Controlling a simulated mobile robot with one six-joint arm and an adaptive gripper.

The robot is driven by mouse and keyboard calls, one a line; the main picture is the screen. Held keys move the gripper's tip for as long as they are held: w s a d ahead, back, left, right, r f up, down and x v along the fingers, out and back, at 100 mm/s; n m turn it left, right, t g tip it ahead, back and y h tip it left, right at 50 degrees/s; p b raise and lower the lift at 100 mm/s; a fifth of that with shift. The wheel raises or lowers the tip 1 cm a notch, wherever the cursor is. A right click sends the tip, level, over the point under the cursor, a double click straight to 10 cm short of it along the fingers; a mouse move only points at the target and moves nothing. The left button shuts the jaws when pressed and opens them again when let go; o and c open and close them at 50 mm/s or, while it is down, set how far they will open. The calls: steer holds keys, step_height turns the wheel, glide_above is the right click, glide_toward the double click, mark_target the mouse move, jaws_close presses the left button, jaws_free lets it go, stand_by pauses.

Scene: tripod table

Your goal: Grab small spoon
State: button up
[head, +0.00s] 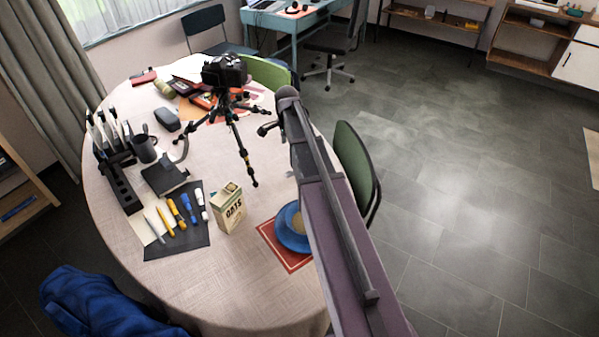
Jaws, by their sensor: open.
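I cannot make out a small spoon in the head view. A blue saucer (283,237) with a blue cup (296,216) holding something tan stands on a red mat (268,232) at the table's right front edge; my arm hides part of the set. My gripper (266,128) shows as a small dark shape at the far end of my arm, over the table's right side beyond the cup. It is open, and nothing shows between its fingers.
The round table (215,290) holds a camera tripod (236,125), an oats carton (229,207), markers on a dark mat (185,240), a dark mug (145,149) and a black rack (122,185). A green chair (354,170) stands at right; the floor beyond is clear.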

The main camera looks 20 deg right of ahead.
steer(key=b, duration=0.8)
glide_above(290, 174)
steer(key=shift+a+f, duration=0.1)
steer(key=shift+f, duration=3.95)
steer(key=shift+f, duration=0.1)
steer(key=shift+f+b, duration=2.4)
steer(key=shift+f, duration=0.1)
steer(key=c, duration=1)
